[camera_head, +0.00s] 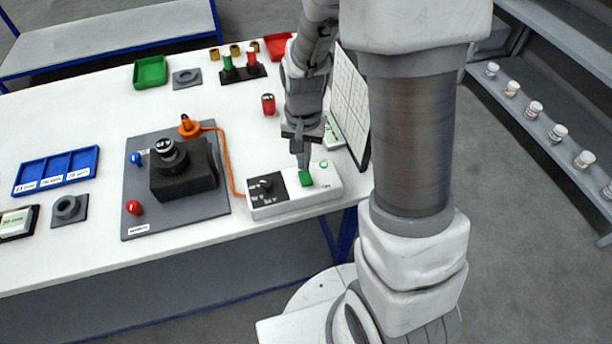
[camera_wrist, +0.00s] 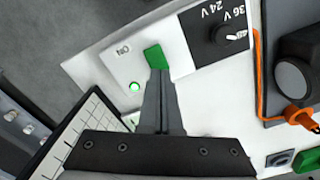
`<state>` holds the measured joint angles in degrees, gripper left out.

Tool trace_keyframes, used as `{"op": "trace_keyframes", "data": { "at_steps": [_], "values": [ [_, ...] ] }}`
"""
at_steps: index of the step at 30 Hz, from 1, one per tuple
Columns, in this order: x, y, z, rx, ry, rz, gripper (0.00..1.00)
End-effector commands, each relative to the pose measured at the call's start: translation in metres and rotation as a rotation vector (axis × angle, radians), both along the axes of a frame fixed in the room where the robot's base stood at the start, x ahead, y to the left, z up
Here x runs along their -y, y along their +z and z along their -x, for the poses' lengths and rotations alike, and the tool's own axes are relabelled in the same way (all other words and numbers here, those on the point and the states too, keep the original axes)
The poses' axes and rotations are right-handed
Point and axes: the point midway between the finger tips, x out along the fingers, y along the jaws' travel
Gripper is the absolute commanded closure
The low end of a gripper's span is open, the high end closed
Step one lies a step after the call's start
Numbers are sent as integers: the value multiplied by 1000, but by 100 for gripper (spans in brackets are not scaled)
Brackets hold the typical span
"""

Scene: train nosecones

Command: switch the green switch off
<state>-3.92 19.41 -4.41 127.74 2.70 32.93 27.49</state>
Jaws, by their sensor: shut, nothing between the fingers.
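The green switch (camera_head: 306,179) sits on the white top of a control box (camera_head: 268,208) near the front edge of the table. In the wrist view the green switch (camera_wrist: 155,57) lies right at the tips of my shut gripper (camera_wrist: 158,72). From above, the tips seem to be at or just over the switch; I cannot tell if they touch it. In the head view my gripper (camera_head: 303,167) points down at it. A green lamp (camera_wrist: 134,87) beside the switch is lit, near an "ON" label. A voltage knob (camera_wrist: 229,33) sits on the box's black panel.
An orange cable (camera_head: 225,160) runs from the box to a grey fixture plate (camera_head: 140,205) on the left. A red cylinder (camera_head: 268,104) stands behind the box.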

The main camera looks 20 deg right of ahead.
Motion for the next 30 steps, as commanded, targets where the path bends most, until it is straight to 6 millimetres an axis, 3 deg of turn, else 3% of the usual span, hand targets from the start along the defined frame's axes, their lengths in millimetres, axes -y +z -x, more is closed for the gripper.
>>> {"op": "trace_keyframes", "data": {
  "at_steps": [30],
  "values": [
    [0, -11, 0, 0, 0, 0, 100]
  ]
}}
